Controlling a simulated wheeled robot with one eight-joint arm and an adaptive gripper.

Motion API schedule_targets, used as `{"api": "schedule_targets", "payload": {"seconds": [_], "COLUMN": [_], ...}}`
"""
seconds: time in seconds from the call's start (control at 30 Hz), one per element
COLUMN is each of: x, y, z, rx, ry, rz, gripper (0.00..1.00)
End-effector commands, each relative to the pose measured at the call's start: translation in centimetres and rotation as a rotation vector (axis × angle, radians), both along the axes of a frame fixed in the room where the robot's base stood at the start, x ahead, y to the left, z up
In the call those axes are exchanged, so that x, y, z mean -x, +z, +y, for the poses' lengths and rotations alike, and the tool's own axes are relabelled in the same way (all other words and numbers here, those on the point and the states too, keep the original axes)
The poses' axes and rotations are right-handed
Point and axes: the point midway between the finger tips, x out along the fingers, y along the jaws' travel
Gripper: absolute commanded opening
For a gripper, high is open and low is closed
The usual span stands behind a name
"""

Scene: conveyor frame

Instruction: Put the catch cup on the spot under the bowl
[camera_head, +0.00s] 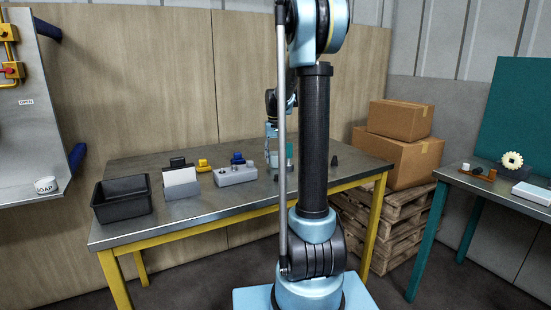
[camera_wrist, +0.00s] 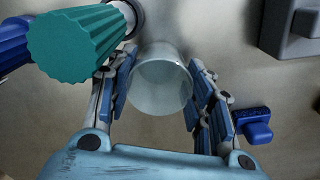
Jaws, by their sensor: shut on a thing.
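The catch cup, a clear, pale cup (camera_wrist: 160,90), sits between the blue finger pads of my gripper (camera_wrist: 163,70) in the wrist view. The gripper is shut on it. I look down over its round rim, and its far side reaches toward a grey surface. A ribbed teal knob (camera_wrist: 80,45) stands close by at the upper left of the wrist view, overlapping the left finger. I cannot make out the bowl or the spot under it. In the head view my arm hides most of the gripper and the cup over the metal-topped table (camera_head: 225,208).
A black bin (camera_head: 122,209), a holder with a white card (camera_head: 181,184) and a grey block (camera_head: 235,175) stand on the table's left half. A dark cone (camera_head: 334,162) stands right of my arm. A blue part (camera_wrist: 256,126) lies just outside the right finger.

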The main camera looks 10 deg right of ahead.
Motion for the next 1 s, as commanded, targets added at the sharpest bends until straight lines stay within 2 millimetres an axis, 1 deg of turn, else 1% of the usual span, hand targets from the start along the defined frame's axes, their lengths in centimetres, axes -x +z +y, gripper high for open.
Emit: {"api": "schedule_targets", "payload": {"seconds": [0.27, 0.3, 0.37, 0.77, 0.87, 1.0], "x": [0.0, 0.0, 0.0, 0.0, 0.0, 0.0], "y": [-0.1, -0.1, -0.1, 0.1, 0.8, 2.8], "z": [0.0, 0.0, 0.0, 0.0, 0.0, 0.0], "rx": [0.000, 0.000, 0.000, 0.000, 0.000, 0.000], "ry": [0.000, 0.000, 0.000, 0.000, 0.000, -0.001], "rz": [0.000, 0.000, 0.000, 0.000, 0.000, 0.000], "gripper": [0.24, 0.54, 0.68, 0.68, 0.68, 0.68]}}
